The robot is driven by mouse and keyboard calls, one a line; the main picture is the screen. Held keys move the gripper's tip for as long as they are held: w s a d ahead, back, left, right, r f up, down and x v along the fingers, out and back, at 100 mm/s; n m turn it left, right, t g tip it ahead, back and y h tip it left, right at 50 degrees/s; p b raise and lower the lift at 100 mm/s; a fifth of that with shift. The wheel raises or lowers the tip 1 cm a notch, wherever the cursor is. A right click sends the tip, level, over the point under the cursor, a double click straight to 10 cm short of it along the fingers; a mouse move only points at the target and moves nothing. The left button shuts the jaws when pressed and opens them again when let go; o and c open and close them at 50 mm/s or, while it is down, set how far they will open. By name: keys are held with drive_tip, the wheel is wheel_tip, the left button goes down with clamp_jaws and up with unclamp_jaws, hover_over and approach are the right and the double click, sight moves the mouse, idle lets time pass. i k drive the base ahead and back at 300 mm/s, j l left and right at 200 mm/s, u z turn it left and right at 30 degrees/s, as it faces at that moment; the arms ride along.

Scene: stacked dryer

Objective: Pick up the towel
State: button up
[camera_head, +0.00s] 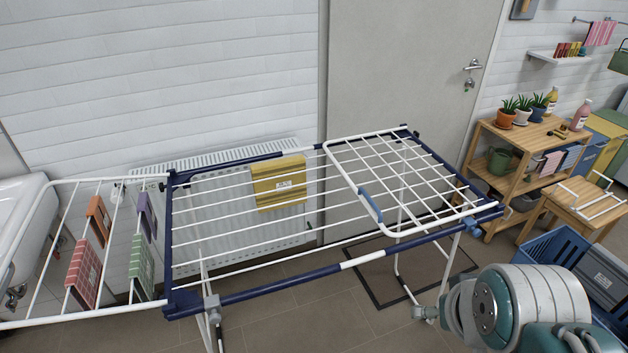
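A yellow towel with stripes and a pale label (279,183) hangs over the wires at the back of the drying rack (345,263), which has a dark blue frame. On the rack's left wing hang a red checked cloth (84,272), a green cloth (141,268), a small orange cloth (98,220) and a small purple cloth (147,215). I cannot tell from the picture which of these the task means. Part of my arm shows at the lower right, apart from all the cloths. The fingers of my gripper do not show.
A white wire grid (400,180) lies raised over the rack's right half. A radiator (225,225) and a closed door (405,80) are behind the rack. A wooden shelf (520,140) with plants and bottles stands right, near a blue crate (560,255). A white basin (25,225) is far left.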

sight(294, 164)
drive_tip(key=u, duration=0.75)
drive_tip(key=i+l, duration=0.15)
drive_tip(key=i, duration=0.4)
drive_tip(key=i+l+u, duration=0.1)
drive_tip(key=i, duration=0.45)
